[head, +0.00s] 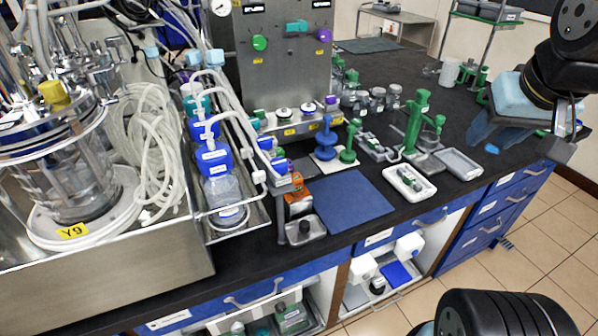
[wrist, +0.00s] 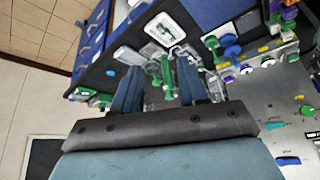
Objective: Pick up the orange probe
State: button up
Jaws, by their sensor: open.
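An orange piece (head: 298,206) stands at the left edge of the blue mat, beside the metal rack. It is partly hidden by the rack and a small grey tray, and I cannot tell whether it is the orange probe. I make out no orange probe in the wrist view. My gripper (head: 486,131) hangs above the right side of the black bench, far to the right of the orange piece. Its two blue fingers are apart with nothing held in the wrist view (wrist: 160,88).
The blue mat (head: 348,205) is bare. A white tray (head: 391,178), green stands (head: 411,125) and a grey tray (head: 459,164) lie between my gripper and the mat. Bottles in a metal rack (head: 216,170) and a glass reactor (head: 70,165) stand on the left.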

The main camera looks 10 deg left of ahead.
jog(key=m+g+y, duration=0.9)
jog(key=m+g, duration=0.3)
send_near(301, 180)
jog(key=x, duration=0.3)
jog(key=w+f+x, duration=0.1)
jog(key=x, duration=0.6)
jog(key=shift+w+a+f, duration=0.15)
jog(key=shift+f, duration=0.15)
jog(key=shift+c, duration=0.3)
jog(key=c, duration=0.7)
jog(key=shift+r, duration=0.1)
